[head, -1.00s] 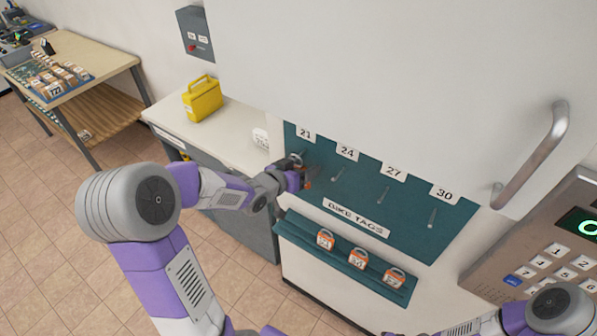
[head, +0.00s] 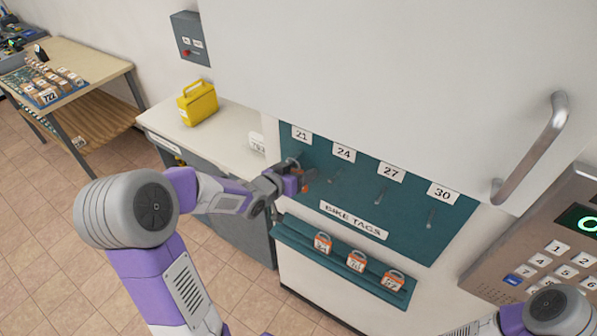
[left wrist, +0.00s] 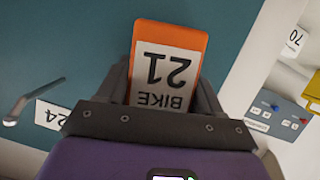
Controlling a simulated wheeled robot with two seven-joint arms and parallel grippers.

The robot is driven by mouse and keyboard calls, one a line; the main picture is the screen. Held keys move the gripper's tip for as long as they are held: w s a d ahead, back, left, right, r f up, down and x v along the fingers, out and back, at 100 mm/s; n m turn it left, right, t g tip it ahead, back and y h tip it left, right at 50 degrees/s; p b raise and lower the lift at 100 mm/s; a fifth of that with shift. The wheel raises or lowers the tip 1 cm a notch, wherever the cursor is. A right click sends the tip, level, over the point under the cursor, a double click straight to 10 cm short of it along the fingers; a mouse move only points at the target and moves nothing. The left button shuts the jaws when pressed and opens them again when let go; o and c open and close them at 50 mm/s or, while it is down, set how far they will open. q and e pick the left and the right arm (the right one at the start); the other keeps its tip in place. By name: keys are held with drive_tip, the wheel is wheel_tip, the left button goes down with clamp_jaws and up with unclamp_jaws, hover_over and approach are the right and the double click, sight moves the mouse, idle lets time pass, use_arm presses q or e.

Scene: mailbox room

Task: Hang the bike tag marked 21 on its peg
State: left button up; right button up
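The orange bike tag marked 21 (left wrist: 168,65) is between the fingers of my left gripper (left wrist: 165,95), its label upside down in the left wrist view. The fingers press against both sides of it. In the head view my left gripper (head: 303,180) is at the left end of the teal peg board (head: 400,213), below the 21 label (head: 301,134). The arm and gripper hide much of the tag and the 21 peg there. The 24 peg (head: 335,177) is just to the right. My right gripper is not in view.
Several pegs are on the board, including the bare 27 peg (head: 381,196) and 30 peg (head: 431,217). Orange tags (head: 356,262) sit on the teal ledge (head: 290,240) below. A counter with a yellow case (head: 198,103) stands left. A door handle (head: 535,150) and keypad (head: 550,250) are right.

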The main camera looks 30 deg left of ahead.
use_arm(q)
drive_tip(key=o, duration=0.5)
drive_tip(key=shift+f, duration=0.2)
drive_tip(key=shift+s, duration=0.1)
drive_tip(key=p+v, duration=0.1)
drive_tip(key=v, duration=0.6)
drive_tip(key=shift+s+r, duration=0.2)
drive_tip(key=shift+r, duration=0.1)
